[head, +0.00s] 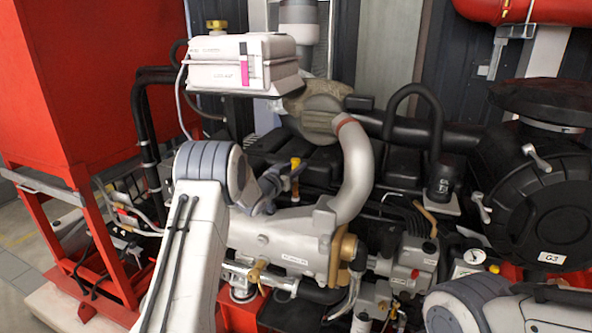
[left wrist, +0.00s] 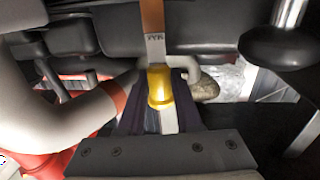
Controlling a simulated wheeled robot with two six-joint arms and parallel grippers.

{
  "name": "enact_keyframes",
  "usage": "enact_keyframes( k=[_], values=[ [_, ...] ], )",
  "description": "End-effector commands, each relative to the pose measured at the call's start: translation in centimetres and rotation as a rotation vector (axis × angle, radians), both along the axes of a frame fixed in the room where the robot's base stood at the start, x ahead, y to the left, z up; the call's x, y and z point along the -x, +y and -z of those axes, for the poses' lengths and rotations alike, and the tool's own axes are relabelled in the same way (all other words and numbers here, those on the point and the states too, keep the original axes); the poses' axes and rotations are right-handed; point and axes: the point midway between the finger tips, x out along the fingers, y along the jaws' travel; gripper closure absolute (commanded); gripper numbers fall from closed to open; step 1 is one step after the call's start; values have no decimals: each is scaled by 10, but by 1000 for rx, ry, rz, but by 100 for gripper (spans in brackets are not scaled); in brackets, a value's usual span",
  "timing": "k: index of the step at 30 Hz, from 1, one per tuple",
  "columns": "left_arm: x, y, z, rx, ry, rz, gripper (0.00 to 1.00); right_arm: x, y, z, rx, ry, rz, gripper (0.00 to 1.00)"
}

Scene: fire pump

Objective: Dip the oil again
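The yellow dipstick handle (head: 295,163) stands over the dark engine in the middle of the head view. My left gripper (head: 285,178) reaches it from the left. In the left wrist view the yellow handle (left wrist: 159,86) sits between the two dark fingers (left wrist: 160,105), which close in on both its sides. A flat strip (left wrist: 153,25), orange-brown above and grey with small lettering below, shows beyond the handle. I cannot tell whether the dipstick's lower end is inside its tube. My right gripper is out of view; only part of my right arm shows at the bottom right.
A white tank (head: 240,62) with a pink-marked gauge is above left. A curved grey pipe (head: 355,170) stands just right of the handle. A black round housing (head: 540,200) is at the right. A red tank (head: 75,75) and frame fill the left.

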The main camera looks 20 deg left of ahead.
Motion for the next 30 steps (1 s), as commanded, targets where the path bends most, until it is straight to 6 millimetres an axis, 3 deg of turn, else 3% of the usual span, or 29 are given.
enact_keyframes(
  k=[1, 2, 14, 30],
  values=[
    [-1, 1, -6, -1, -10, -1, 46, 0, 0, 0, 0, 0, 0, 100],
    [-1, 1, -6, -1, -10, 0, 39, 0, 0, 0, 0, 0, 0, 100],
    [4, 1, -1, -2, -4, 0, 39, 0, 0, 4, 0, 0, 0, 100],
    [91, 19, -1, -2, -5, -3, 39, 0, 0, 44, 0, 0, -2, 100]
  ],
)
